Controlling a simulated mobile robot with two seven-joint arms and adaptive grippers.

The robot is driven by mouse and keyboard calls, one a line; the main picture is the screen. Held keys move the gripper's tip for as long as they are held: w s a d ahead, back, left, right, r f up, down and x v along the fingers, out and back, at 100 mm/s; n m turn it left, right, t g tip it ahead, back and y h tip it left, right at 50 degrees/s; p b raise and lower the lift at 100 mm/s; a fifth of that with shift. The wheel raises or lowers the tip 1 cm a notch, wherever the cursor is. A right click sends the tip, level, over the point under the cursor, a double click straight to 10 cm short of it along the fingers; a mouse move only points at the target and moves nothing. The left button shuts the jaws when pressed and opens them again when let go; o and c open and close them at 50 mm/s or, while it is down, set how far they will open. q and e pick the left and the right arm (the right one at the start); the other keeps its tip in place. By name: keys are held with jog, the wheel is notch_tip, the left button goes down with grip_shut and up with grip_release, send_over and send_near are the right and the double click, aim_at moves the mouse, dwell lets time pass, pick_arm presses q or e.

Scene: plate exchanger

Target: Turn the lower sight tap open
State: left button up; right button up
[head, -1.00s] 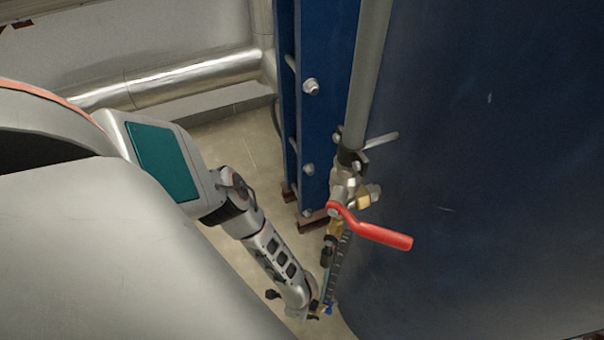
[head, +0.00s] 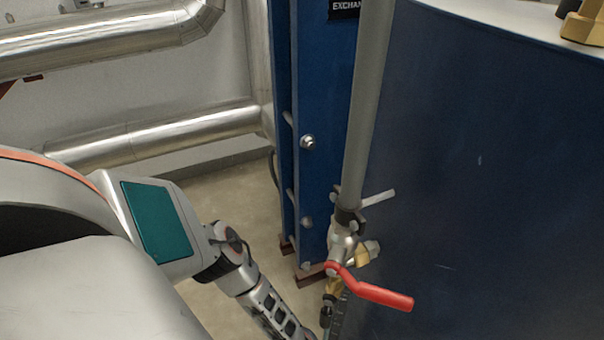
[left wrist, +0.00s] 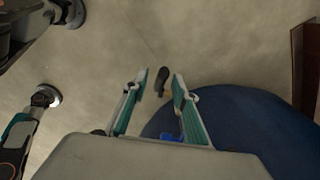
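In the left wrist view my left gripper (left wrist: 161,74) points down toward the floor with its two teal-lined fingers apart. A small dark handle (left wrist: 161,78) with a brass-coloured end shows in the gap between the fingertips. It appears to be a tap handle, but I cannot tell if either finger touches it. My right gripper is not in view.
A red lever valve (head: 372,292) sits above the gauge on a grey vertical pipe (head: 367,110). The big blue tank (head: 480,190) stands right, also in the wrist view (left wrist: 235,120). A blue frame column (head: 313,120) stands behind. Floor (head: 225,210) is open to the left.

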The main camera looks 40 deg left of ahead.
pick_arm(q)
notch_tip(320, 180, up, 12)
jog(key=shift+f, duration=0.15)
dwell(0.4)
